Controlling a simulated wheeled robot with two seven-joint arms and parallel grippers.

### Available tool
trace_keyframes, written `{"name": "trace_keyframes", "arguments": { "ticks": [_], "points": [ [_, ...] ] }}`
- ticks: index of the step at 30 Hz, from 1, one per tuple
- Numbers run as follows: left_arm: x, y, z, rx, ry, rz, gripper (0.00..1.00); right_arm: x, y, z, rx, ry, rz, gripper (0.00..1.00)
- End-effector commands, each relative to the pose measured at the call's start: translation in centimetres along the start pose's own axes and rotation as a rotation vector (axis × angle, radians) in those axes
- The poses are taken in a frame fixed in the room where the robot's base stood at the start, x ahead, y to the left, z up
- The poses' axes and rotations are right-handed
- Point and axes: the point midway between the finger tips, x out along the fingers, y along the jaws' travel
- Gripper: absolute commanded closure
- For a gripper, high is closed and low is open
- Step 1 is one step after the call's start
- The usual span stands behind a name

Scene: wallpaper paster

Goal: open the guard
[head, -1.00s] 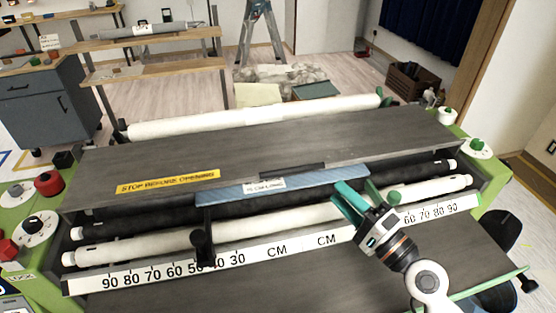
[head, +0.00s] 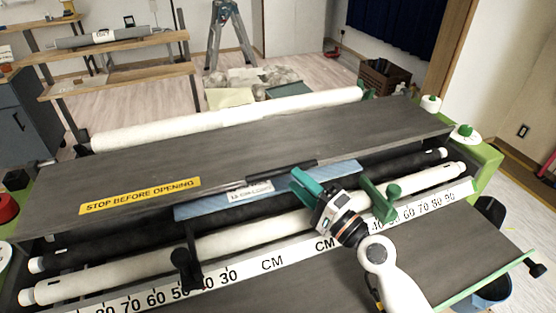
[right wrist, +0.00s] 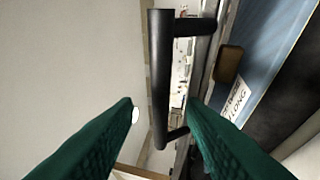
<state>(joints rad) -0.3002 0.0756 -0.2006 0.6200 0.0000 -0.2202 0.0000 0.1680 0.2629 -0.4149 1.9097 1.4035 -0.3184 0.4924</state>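The guard (head: 230,160) is a wide dark grey flat cover over the rollers, with a yellow "STOP BEFORE OPENING" label. It lies flat and looks closed. A black bar handle (head: 282,172) sits near the middle of its front edge. My right gripper (head: 330,180) is open near the handle's right end, above the front rollers. In the right wrist view the black handle (right wrist: 162,80) lies ahead, in the gap between the two green fingers (right wrist: 160,105); I see no contact. My left gripper is not in view.
A blue labelled strip (head: 215,202) lies just below the guard's front edge. A white roll (head: 230,115) lies behind the guard.

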Motion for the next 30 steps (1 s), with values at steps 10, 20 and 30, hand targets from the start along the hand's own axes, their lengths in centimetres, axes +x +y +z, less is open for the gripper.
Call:
{"name": "trace_keyframes", "arguments": {
  "ticks": [10,20,30],
  "points": [
    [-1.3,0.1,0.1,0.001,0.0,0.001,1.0,6.0,0.1,0.0,0.0,0.001,0.001,0.62],
    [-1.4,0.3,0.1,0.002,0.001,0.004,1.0,7.0,0.0,-0.1,0.0,0.001,-0.001,0.62],
    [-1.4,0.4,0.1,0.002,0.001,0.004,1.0,7.0,0.0,-0.1,0.0,0.001,-0.001,1.0]
  ]
}}
